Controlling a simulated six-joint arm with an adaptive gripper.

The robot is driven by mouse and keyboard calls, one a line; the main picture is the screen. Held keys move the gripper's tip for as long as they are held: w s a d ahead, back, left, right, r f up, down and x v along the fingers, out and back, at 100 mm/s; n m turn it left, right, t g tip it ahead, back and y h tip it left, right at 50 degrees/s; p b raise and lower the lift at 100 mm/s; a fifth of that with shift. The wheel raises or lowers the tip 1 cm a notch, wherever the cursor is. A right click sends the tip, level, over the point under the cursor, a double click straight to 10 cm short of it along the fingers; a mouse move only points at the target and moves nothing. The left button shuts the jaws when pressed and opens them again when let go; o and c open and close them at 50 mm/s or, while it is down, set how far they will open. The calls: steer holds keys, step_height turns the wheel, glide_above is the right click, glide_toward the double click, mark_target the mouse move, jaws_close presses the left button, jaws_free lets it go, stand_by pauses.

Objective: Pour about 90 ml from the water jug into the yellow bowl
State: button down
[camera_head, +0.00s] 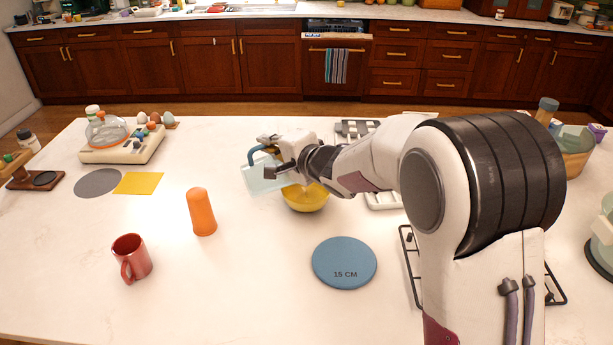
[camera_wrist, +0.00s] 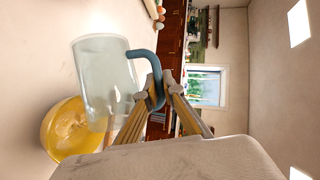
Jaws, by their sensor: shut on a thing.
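The water jug (camera_head: 262,178) is pale and see-through with a blue handle. It is tipped far over, nearly on its side, above the table, with its lower right end over the yellow bowl (camera_head: 306,201). The bowl stands upright on the table. In the wrist view, the jug (camera_wrist: 103,75) overlaps the edge of the bowl (camera_wrist: 62,130). A glossy patch shows inside the bowl, perhaps water; I cannot make out a stream or the level in the jug. My gripper (camera_head: 272,155) is shut on the jug's handle, also seen in the wrist view (camera_wrist: 150,66).
An orange cup (camera_head: 201,212) and red mug (camera_head: 131,259) stand to the left. A blue disc (camera_head: 344,263) marked "15 CM" lies in front of the bowl. A yellow square (camera_head: 139,183) and grey disc (camera_head: 98,183) lie farther left. Table between cup and blue disc is clear.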

mark_target(250, 155)
steer(key=shift+s+a+f+n, duration=0.15)
steer(key=shift+s+a+n, duration=0.05)
steer(key=shift+a, duration=0.35)
steer(key=shift+s+a+f+n, duration=0.1)
steer(key=shift+s+a+n, duration=0.1)
steer(key=shift+a, duration=0.35)
steer(key=shift+s+a+f+n+h, duration=0.2)
steer(key=shift+a+f+n+h, duration=0.3)
steer(key=shift+a+f, duration=0.15)
steer(key=shift+s+a+f+n+h, duration=0.15)
steer(key=shift+a+n+h, duration=0.15)
steer(key=shift+a+n, duration=0.15)
steer(key=shift+s+a+n+h, duration=0.15)
steer(key=shift+a+n+h, duration=0.15)
steer(key=shift+a, duration=0.1)
steer(key=shift+s+a+f+n+h+p, duration=0.15)
steer(key=shift+a+f+n+h+p, duration=0.3)
steer(key=shift+a+f, duration=0.1)
steer(key=shift+s+a+f+n, duration=0.1)
steer(key=shift+a+f+n, duration=0.25)
steer(key=shift+f, duration=0.15)
steer(key=shift+s+a+f+h+p, duration=0.15)
steer(key=shift+a+f+h+p, duration=0.2)
steer(key=shift+f, duration=0.15)
steer(key=shift+s+a+f+n+h+p, duration=0.15)
steer(key=shift+a+f+n+h, duration=0.05)
steer(key=shift+a+n, duration=0.2)
steer(key=shift+s+a+f+n+h+p, duration=0.15)
steer(key=shift+a+f+n+h, duration=0.1)
steer(key=shift+a, duration=0.25)
